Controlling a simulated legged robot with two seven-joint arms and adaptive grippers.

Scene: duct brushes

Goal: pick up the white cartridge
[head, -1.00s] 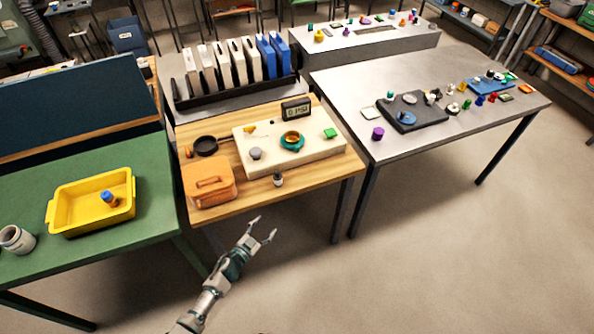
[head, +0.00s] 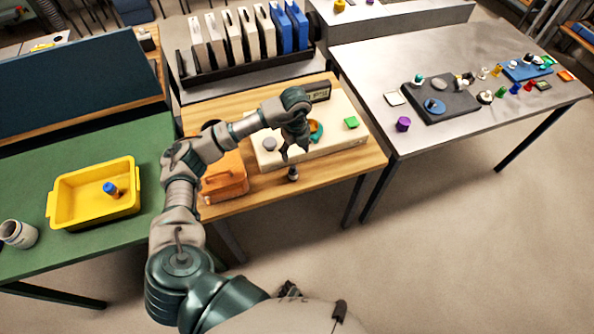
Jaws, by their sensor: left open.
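A small white cylinder with dark parts (head: 293,174), the likeliest white cartridge, stands near the front edge of the wooden table (head: 330,172). My left gripper (head: 291,155) points down just above it, with its fingers apart and empty. I cannot tell whether the fingertips touch it. My left arm hides part of the wooden table and the cream board (head: 347,135). My right gripper is out of view.
An orange case (head: 224,186) sits left of the cylinder. A grey ball-topped piece (head: 269,144) and a green block (head: 351,122) are on the board. A rack (head: 190,92) of white and blue slabs stands behind. Floor in front is clear.

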